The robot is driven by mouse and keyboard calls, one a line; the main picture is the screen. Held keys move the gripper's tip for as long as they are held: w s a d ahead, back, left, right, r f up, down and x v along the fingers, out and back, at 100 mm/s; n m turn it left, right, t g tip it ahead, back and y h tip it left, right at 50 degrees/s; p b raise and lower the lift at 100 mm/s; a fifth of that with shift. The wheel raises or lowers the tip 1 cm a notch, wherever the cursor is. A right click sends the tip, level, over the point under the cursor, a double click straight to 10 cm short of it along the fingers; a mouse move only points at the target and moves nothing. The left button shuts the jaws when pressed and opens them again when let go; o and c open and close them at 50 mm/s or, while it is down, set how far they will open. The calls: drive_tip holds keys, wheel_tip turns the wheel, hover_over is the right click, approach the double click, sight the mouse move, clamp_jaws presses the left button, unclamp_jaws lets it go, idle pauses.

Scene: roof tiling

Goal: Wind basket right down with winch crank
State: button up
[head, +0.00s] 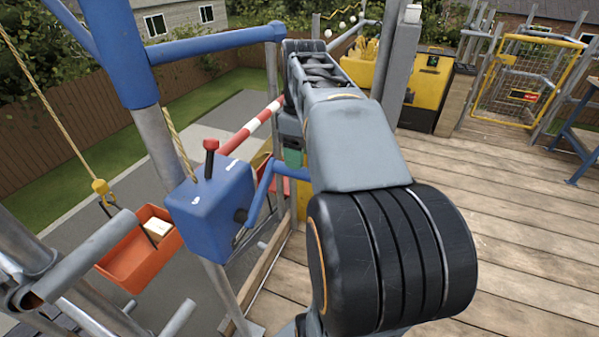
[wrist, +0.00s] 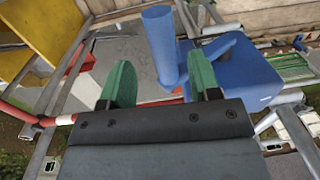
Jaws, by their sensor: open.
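The blue winch box (head: 210,208) is on the scaffold post left of my arm, with a red-knobbed lever (head: 210,146) on top. Its blue winch crank (head: 262,192) sticks out on the right side. In the wrist view, the crank's upright handle (wrist: 160,45) shows between the green fingers, nearer the right one; I cannot tell whether it touches. My gripper (wrist: 163,82) is open; in the head view only a bit of green finger shows below my arm. The orange basket (head: 128,262) hangs at the left from a rope with a yellow hook, outside the deck, holding a pale block (head: 157,227).
A red-and-white bar (head: 250,130) runs behind the winch. Scaffold tubes crowd the lower left. The wooden deck (head: 510,215) on the right is largely clear. A yellow-and-black machine (head: 425,85) and a yellow mesh gate (head: 525,80) stand at the back.

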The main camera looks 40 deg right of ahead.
drive_tip(key=shift+a+f, duration=0.15)
drive_tip(key=shift+f, duration=2.25)
drive_tip(key=shift+s+r, duration=0.1)
clamp_jaws()
